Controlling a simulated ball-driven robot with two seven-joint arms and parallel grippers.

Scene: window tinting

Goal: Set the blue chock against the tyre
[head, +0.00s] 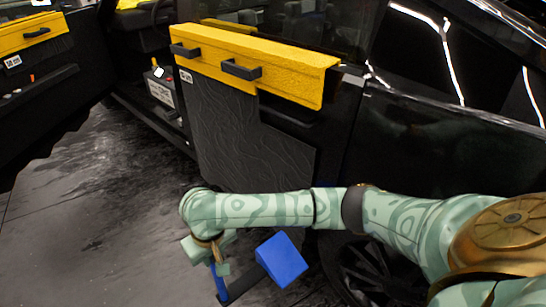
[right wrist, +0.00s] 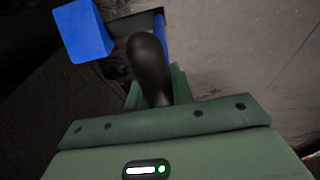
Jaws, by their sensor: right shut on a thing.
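The blue chock (head: 282,259) is low in the head view, its large blue block near the car's wheel. A dark bar runs from this block to a slim blue part at left. The tyre (head: 372,276) is right of the block, partly hidden by my right arm. My right gripper (head: 219,268) is shut on the chock's black handle (right wrist: 148,68), seen in the right wrist view. There the blue block (right wrist: 83,30) is at upper left. I cannot tell if the block touches the tyre or the floor. My left gripper is not in view.
The black car's side and door panel (head: 250,135) stand behind my right arm. A yellow magnetic-looking strip with dark handles (head: 255,62) lies along the panel's top. An opened door (head: 35,60) is at left. Bare grey floor (head: 90,220) is clear at lower left.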

